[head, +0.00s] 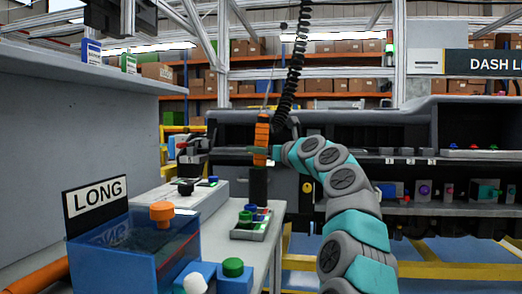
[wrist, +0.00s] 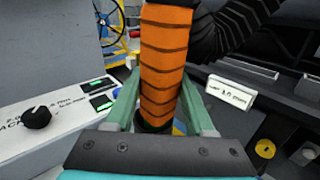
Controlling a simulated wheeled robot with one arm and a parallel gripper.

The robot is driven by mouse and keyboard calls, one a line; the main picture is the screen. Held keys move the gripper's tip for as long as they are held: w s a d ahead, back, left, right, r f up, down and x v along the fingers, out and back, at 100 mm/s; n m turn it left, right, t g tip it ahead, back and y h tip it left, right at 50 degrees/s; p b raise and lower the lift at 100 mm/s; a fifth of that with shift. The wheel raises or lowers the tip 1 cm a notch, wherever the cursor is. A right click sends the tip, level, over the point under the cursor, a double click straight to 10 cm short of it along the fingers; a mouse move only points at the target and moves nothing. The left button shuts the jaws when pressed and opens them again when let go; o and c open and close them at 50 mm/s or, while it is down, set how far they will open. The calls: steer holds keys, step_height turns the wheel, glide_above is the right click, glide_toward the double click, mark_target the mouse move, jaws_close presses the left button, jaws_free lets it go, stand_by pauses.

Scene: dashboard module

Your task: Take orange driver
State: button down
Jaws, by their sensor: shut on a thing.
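The orange driver (head: 262,134) hangs upright below a black coiled cable in the middle of the head view. In the wrist view its ribbed orange body (wrist: 166,62) stands between the two green fingers. My gripper (head: 259,150) is shut on the driver at its lower orange part, reaching it from the right in the head view. The wrist view shows the gripper (wrist: 160,98) with one finger on each side of the body. The driver's lower end is dark and partly hidden behind the gripper.
A blue bin (head: 120,258) marked LONG stands at the front left. A small tray with coloured knobs (head: 252,226) sits on the bench below the driver. The dark dashboard (head: 400,126) spans the back. The black coiled cable (head: 296,70) runs upward.

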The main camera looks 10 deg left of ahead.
mark_target(264, 115)
steer(key=shift+r, duration=0.1)
stand_by(0.6)
step_height(264, 115, up, 8)
steer(key=p, duration=0.5)
steer(key=shift+w+r, duration=0.1)
steer(key=shift+r, duration=0.15)
steer(key=shift+r+p, duration=0.5)
steer(key=shift+r, duration=0.1)
stand_by(1.9)
